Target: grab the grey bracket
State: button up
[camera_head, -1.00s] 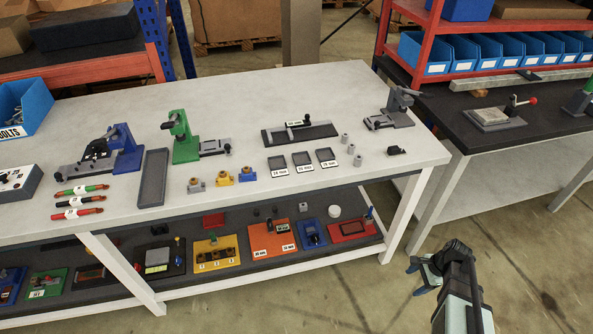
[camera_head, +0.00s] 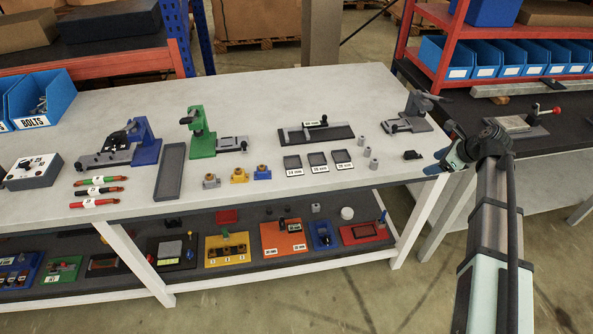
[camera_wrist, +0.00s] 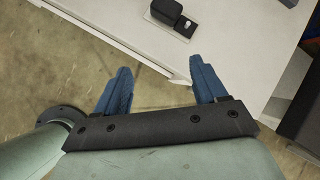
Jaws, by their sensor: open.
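A small dark grey piece (camera_head: 412,155) lies near the right front corner of the white bench. A light grey block with a brass top (camera_head: 210,181) stands further left, beside a yellow one and a blue one. I cannot tell for sure which piece is the grey bracket. My gripper (camera_head: 438,164) is just right of the bench corner, apart from the dark piece. In the wrist view its blue fingers (camera_wrist: 158,68) are spread and empty.
The bench edge (camera_wrist: 130,47) passes just ahead of my fingers. A black-topped table (camera_head: 490,155) stands to the right.

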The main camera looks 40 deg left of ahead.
jog(key=s+a+r, duration=0.1)
jog(key=a, duration=0.5)
jog(key=s+a+r+n+g, duration=0.1)
jog(key=s+a, duration=0.1)
jog(key=a, duration=0.4)
jog(key=s+a+r+g+h, duration=0.1)
jog(key=s+a, duration=0.1)
jog(key=a, duration=0.4)
jog(key=shift+s+r+n, duration=0.1)
jog(key=shift+n, duration=0.2)
jog(key=s+a+r+n+g+h, duration=0.1)
jog(key=s+a, duration=0.4)
jog(key=a, duration=0.3)
jog(key=s+a+r+n+h, duration=0.1)
jog(key=s+a, duration=0.4)
jog(key=a, duration=0.2)
notch_tip(320, 180, up, 6)
jog(key=n+h, duration=0.2)
jog(key=h, duration=0.2)
send_over(209, 175)
jog(key=shift+t, duration=0.3)
notch_tip(209, 175, down, 13)
jog(key=shift+f, duration=0.2)
jog(key=shift+c, duration=0.3)
